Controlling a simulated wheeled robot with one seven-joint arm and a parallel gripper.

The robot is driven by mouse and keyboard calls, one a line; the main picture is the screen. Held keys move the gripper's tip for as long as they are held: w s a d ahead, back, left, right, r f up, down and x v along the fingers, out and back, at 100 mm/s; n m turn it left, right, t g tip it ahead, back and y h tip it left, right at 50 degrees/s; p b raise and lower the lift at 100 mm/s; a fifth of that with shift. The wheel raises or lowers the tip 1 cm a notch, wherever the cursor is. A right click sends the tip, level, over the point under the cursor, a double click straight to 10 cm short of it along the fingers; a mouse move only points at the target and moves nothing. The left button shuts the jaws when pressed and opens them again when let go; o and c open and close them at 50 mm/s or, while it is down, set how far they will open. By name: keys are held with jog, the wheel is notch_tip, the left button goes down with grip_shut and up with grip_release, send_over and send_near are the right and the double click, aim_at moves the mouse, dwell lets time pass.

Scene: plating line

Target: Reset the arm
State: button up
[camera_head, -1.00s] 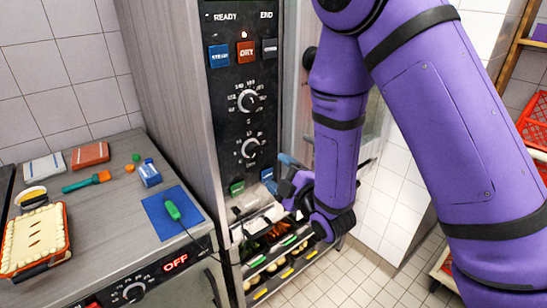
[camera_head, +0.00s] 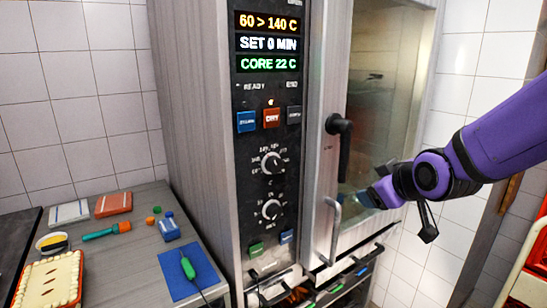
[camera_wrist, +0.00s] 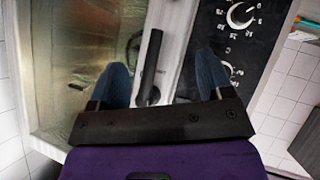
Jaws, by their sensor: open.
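My gripper (camera_head: 374,194) is in front of the oven's glass door, to the right of and lower than the black door handle (camera_head: 339,148) in the head view. My purple arm comes in from the right. In the wrist view my gripper (camera_wrist: 162,68) has its two blue fingers wide apart with nothing held between them. The black handle (camera_wrist: 151,62) shows in the gap between the fingers, beyond them; I cannot tell how far off it is.
The oven panel (camera_head: 268,180) reads 60 > 140 C, SET 0 MIN, CORE 22 C. A metal handle (camera_head: 331,230) sits lower on the front, above a rack. The left counter holds a pie dish (camera_head: 51,277), a blue mat (camera_head: 178,287) and a brush (camera_head: 107,231).

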jog(key=s+d+r+m+g, duration=0.2)
jog(key=s, duration=0.5)
jog(key=s+d+r+m+g+h, duration=0.1)
jog(key=s+d+r+m+g, duration=0.1)
jog(key=s, duration=0.6)
jog(key=s+d+r+m+g+h, duration=0.1)
jog(key=s+d+r+m, duration=0.1)
jog(key=s, duration=0.5)
jog(key=shift+s+d+r+m+g, duration=0.2)
jog(key=shift+d+r+m+g, duration=0.2)
jog(key=shift+d+m, duration=0.55)
jog(key=shift+d, duration=0.1)
